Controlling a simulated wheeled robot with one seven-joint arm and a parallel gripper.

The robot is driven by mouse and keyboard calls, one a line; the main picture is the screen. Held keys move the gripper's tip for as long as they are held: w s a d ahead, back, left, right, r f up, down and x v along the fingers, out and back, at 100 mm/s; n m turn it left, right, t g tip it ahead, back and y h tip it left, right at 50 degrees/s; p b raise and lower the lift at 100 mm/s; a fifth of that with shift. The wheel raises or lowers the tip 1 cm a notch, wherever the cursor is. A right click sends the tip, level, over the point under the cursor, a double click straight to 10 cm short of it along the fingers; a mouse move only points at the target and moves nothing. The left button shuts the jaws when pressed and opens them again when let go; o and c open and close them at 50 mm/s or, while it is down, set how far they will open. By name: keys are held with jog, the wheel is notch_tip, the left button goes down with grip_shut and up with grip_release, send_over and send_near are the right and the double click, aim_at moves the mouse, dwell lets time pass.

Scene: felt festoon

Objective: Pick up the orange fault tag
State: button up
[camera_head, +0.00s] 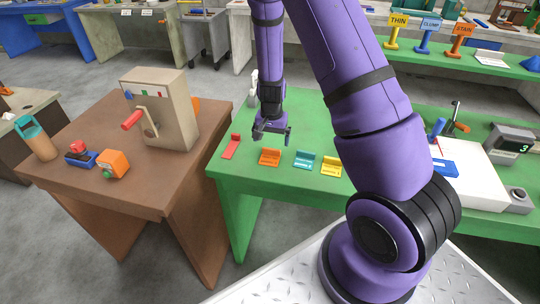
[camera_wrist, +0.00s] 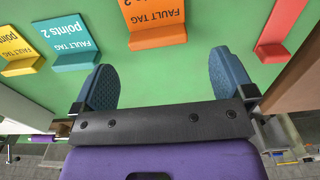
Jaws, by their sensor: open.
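The orange fault tag (camera_head: 270,157) lies near the front edge of the green table (camera_head: 230,182), between a red tag (camera_head: 232,147) on the left and a teal tag (camera_head: 305,160) on the right. In the wrist view the orange tag (camera_wrist: 156,22) is printed "FAULT TAG" and has an upright lip along one edge. My gripper (camera_head: 272,132) hangs above the table, just behind the orange tag in the head view. In the wrist view its two fingers (camera_wrist: 165,80) are wide apart with nothing between them. The orange tag is beyond the fingertips, roughly centred between them.
A yellow tag (camera_head: 331,167) lies right of the teal one. Farther right are a white board (camera_head: 470,175) and a grey device (camera_head: 510,145). A brown table (camera_head: 105,190) with a beige crank box (camera_head: 160,110) stands close on the left.

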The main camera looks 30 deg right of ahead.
aim_at(271, 157)
notch_tip(271, 157, down, 5)
jog(key=shift+r, duration=0.1)
dwell(0.3)
jog(key=c, duration=1)
